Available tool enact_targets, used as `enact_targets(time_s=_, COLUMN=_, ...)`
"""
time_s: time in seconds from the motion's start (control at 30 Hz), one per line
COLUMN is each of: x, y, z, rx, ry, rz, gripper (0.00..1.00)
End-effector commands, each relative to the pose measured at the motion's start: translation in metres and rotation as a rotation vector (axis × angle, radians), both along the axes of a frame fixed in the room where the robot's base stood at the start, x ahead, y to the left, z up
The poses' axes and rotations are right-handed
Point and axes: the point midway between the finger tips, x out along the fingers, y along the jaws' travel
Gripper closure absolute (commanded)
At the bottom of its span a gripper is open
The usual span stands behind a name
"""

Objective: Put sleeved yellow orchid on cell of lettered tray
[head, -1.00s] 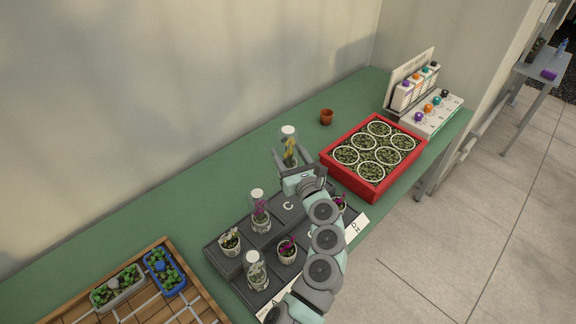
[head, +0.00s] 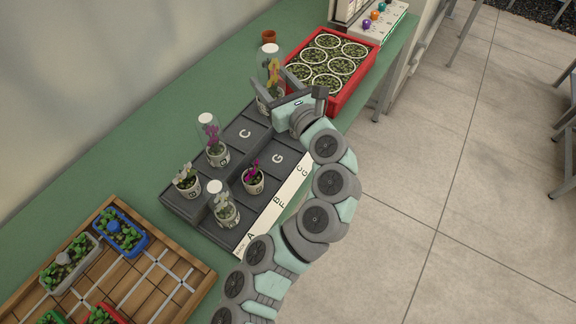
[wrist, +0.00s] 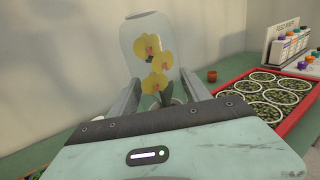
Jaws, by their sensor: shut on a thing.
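The sleeved yellow orchid (head: 272,68), yellow blooms in a clear sleeve, is upright in my gripper (head: 268,97). My gripper is shut on its lower part. In the wrist view the orchid (wrist: 153,62) stands between the two fingers, its pot mostly hidden. The dark grey lettered tray (head: 267,187) has a white label strip along its front. Cells C and G look empty. The orchid is at the tray's far end, past cell C; whether it touches the tray I cannot tell. My gripper and arm hide that end.
A sleeved magenta orchid (head: 213,140), a white orchid (head: 187,180), a sleeved white orchid (head: 223,205) and an unsleeved magenta one (head: 254,175) stand on the tray. A red crate (head: 345,103) of pots is close right of my gripper. A terracotta pot (head: 268,36) stands behind.

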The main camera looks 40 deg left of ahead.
Motion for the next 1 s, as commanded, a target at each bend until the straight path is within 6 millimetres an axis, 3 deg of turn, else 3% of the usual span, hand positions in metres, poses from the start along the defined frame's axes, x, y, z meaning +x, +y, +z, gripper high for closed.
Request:
enact_targets(time_s=0.17, x=-0.002, y=-0.002, z=-0.025, rx=-0.002, ry=0.005, rz=0.004, gripper=1.00)
enact_targets(time_s=0.6, x=-0.003, y=-0.001, z=-0.140, rx=-0.003, ry=0.006, rz=0.007, gripper=1.00)
enact_targets(time_s=1.0, x=-0.003, y=-0.001, z=-0.178, rx=-0.002, ry=0.004, rz=0.004, gripper=1.00)
